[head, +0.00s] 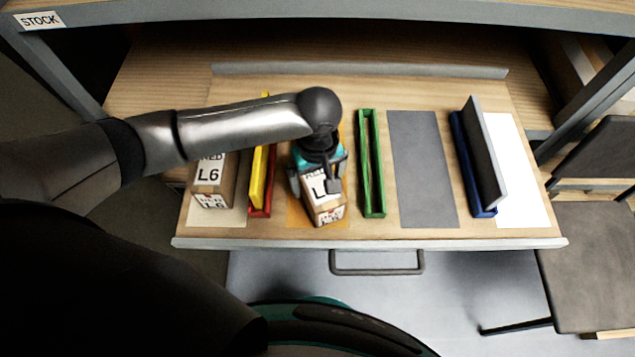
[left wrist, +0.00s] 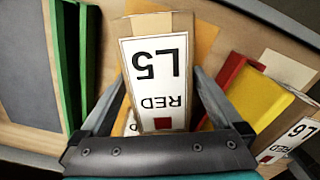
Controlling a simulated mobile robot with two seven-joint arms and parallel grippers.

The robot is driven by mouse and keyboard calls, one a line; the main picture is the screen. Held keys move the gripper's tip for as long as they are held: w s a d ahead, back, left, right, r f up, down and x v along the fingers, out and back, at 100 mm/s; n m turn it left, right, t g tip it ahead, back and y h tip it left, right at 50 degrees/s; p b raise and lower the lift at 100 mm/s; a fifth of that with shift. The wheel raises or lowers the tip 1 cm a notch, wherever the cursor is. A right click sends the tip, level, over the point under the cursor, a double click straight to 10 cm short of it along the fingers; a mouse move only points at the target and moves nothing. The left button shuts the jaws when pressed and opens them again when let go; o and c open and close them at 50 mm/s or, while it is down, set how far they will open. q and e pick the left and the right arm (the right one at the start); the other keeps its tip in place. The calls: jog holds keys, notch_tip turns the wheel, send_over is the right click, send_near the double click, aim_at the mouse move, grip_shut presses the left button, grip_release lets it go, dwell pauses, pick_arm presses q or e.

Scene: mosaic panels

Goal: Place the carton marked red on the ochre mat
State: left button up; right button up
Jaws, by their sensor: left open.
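A brown carton (head: 327,206) with a white label reading RED and L5 stands over the ochre mat (head: 300,219), turned slightly. Its base appears to rest on the mat. In the left wrist view, the same carton (left wrist: 156,70) shows its label with a red square, with ochre mat (left wrist: 203,38) visible behind it. My left gripper (head: 320,177) is just above the carton, open, with one finger on each side of its top. It also shows in the left wrist view (left wrist: 158,85). My right gripper is not in view.
Another carton (head: 211,178), marked RED L6, stands on a cream mat (head: 232,218) at left. A red holder (head: 262,205) with a yellow panel (head: 258,175) and a green holder (head: 372,165) flank the ochre mat. A grey mat (head: 423,165) is bare.

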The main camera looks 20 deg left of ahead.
pick_arm(q)
notch_tip(320, 180, up, 9)
jog(key=shift+f+p, duration=0.1)
jog(key=shift+p, duration=1.15)
